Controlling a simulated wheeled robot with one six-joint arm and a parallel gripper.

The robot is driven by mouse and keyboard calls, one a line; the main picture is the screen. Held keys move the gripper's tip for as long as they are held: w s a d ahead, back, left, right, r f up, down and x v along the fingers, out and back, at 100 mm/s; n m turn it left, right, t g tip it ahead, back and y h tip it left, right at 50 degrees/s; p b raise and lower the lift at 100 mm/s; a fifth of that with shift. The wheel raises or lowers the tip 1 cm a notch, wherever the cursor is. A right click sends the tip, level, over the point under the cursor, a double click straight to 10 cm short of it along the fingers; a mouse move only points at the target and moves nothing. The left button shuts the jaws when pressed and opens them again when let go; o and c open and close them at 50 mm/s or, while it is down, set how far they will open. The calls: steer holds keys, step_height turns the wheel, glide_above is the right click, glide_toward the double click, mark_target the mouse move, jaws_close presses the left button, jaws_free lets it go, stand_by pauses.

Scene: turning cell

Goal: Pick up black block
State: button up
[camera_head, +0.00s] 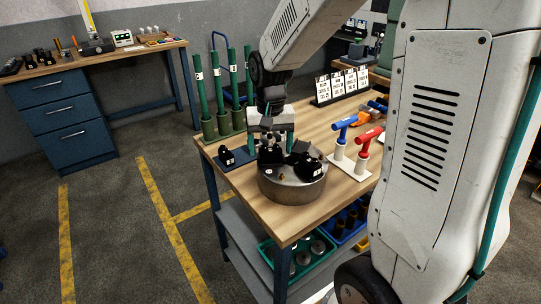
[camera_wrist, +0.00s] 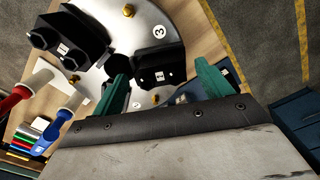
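Several black blocks are in view. Two sit on a round metal disc (camera_head: 290,188) on the wooden bench: a near-left black block (camera_head: 270,156) and a right one (camera_head: 307,167). Another black block (camera_head: 227,157) sits on a dark blue mat left of the disc. My gripper (camera_head: 271,141) is open over the disc's back left. In the wrist view, the disc (camera_wrist: 130,20) carries a labelled black block (camera_wrist: 160,66) beside a "3" mark, lying between and beyond my teal fingertips (camera_wrist: 161,77). Contact cannot be told.
Tall green cylinders (camera_head: 205,95) stand behind left. Blue (camera_head: 342,125) and red (camera_head: 366,138) handled tools stand right of the disc, near label cards (camera_head: 342,85). Bins are on the shelf below. A blue drawer bench (camera_head: 62,115) is far left; floor between is clear.

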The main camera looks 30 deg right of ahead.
steer(key=c, duration=1.2)
steer(key=shift+r, duration=0.15)
